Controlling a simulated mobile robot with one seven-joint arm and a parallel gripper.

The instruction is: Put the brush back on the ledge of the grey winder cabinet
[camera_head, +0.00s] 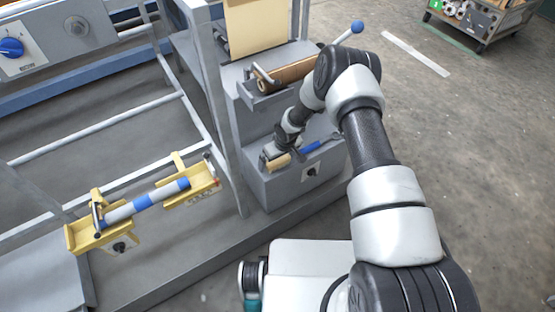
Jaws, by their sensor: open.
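The grey winder cabinet (283,189) stands at the centre of the view, with a stepped ledge on its front. The brush has a blue handle (312,147) and a tan head (278,162). It appears to lie on the lower ledge, head to the left and handle to the right. My gripper (271,158) is open, down at the ledge beside the brush head. My wrist covers the middle of the brush, so I cannot tell whether the fingers touch it.
A brown roll (288,76) sits in the cabinet above the ledge, with a blue-knobbed lever (356,27) nearby. A yellow bracket (190,192) holds a blue-and-white roller (146,203) at left. A grey post (227,120) rises left of the cabinet.

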